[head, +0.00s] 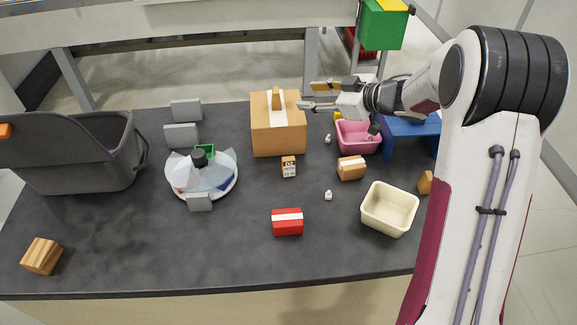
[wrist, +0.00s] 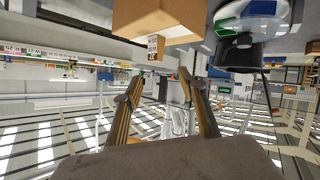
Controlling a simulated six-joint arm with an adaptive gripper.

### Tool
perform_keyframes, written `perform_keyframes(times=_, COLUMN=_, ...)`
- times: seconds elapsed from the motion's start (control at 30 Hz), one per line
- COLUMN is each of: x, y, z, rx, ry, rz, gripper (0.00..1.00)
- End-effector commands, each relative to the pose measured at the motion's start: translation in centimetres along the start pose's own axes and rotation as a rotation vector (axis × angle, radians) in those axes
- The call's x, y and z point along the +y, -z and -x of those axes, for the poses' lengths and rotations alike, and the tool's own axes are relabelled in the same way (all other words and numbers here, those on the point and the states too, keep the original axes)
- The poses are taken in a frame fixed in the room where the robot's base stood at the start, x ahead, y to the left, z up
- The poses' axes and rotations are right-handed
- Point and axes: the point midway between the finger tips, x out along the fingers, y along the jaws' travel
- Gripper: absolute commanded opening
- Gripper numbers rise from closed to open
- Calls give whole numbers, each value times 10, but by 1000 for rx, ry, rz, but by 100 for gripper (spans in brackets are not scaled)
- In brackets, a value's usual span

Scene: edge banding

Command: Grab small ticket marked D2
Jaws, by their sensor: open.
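A small orange-brown block with a white printed label (head: 289,168) stands on the dark table in front of the large carton (head: 278,135). Its print looks like D2 or 02, too small to be sure. In the wrist view, a small white label (wrist: 153,46) shows beside the large carton (wrist: 145,17). My gripper (head: 308,96) is open and empty, apart from the label, above the table near the carton's upper right. Its two fingers are spread in the wrist view (wrist: 161,86).
A pink bin (head: 357,138), a small carton (head: 351,168), a cream bin (head: 389,210) and a red box (head: 287,222) stand around the label. A covered plate (head: 190,175) and a dark grey crate (head: 80,165) are at left. The front middle of the table is mostly clear.

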Motion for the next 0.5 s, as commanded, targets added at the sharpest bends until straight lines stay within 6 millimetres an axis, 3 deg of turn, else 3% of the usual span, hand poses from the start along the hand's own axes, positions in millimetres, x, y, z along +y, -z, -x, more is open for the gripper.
perform_keyframes(times=0.2, x=-38, y=-37, z=-15, rx=45, ry=195, rz=-37, gripper=41)
perform_keyframes(times=0.5, x=-82, y=-72, z=-15, rx=89, ry=408, rz=-93, gripper=41)
